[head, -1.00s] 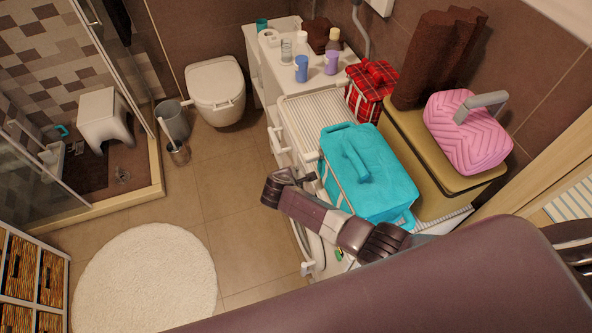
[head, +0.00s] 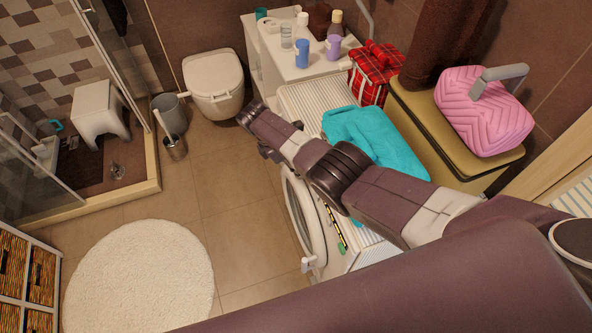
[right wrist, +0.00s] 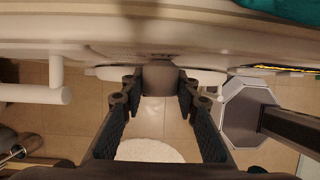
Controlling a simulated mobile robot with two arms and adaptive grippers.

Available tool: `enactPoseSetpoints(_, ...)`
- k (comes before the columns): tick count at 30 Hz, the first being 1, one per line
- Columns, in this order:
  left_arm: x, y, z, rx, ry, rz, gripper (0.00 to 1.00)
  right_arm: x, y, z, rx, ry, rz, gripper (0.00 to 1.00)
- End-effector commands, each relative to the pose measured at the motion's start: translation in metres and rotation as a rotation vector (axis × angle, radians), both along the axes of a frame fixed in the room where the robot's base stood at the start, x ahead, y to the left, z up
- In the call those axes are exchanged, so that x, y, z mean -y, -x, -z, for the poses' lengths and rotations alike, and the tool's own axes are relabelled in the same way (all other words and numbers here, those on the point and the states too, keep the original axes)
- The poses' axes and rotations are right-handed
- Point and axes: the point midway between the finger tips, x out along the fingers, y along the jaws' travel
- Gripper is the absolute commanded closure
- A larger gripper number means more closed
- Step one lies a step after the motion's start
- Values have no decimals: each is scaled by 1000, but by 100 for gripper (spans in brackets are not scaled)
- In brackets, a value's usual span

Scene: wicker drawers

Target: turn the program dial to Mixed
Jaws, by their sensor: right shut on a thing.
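My right gripper (head: 268,153) is mostly covered by the arm in the head view, near the machine's front edge. In the right wrist view, a grey knob, the program dial (right wrist: 160,77), sits between the fingertips of my right gripper (right wrist: 160,85), which are shut on it. The dial's labels, including Mixed, cannot be read. My left gripper is out of view.
A red plaid bag (head: 372,72) and a pink case (head: 482,112) stand behind. A white shelf with bottles (head: 300,72) is at the back. Open floor with a round white rug (head: 140,275) lies left.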

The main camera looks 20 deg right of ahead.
Motion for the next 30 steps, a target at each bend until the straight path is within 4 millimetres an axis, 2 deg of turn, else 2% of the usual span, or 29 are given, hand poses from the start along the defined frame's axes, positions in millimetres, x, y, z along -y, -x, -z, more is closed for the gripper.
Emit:
enactPoseSetpoints(6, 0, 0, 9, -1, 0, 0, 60, 0, 0, 1, -29, 2, -1, 96)
enactPoseSetpoints(20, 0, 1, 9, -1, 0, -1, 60, 0, 0, 0, -35, 2, -1, 96)
enactPoseSetpoints(21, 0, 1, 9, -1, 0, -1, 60, 0, 0, 0, -34, 2, 0, 67)
enactPoseSetpoints(25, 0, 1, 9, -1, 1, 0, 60, 0, 0, 0, -34, 2, 0, 53)
enactPoseSetpoints(30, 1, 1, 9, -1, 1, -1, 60, 0, 0, 0, -34, 2, 0, 53)
